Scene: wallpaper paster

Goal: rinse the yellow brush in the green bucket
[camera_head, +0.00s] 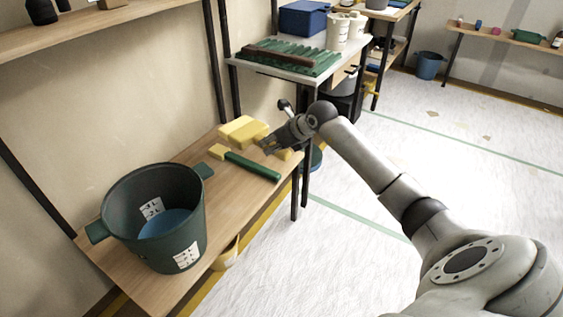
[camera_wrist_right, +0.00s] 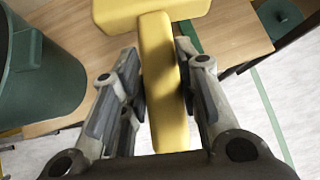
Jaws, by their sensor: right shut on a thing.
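My right gripper (camera_head: 268,147) is at the far right end of a low wooden bench. In the right wrist view its fingers (camera_wrist_right: 160,88) are shut on the long yellow handle of the yellow brush (camera_wrist_right: 158,60). The brush's wider yellow block (camera_wrist_right: 145,12) is at the top of that view, and it also shows in the head view (camera_head: 240,130). The green bucket (camera_head: 178,243) stands upright at the near left of the bench, with blue water (camera_head: 165,224) inside. Its side shows in the right wrist view (camera_wrist_right: 45,75). My left gripper is not in view.
A brush with a green handle (camera_head: 252,166) and yellow end lies on the bench (camera_head: 110,263) between the bucket and my right gripper. A higher table (camera_head: 345,50) with green and brown items stands behind. White floor (camera_head: 310,260) is open on the right.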

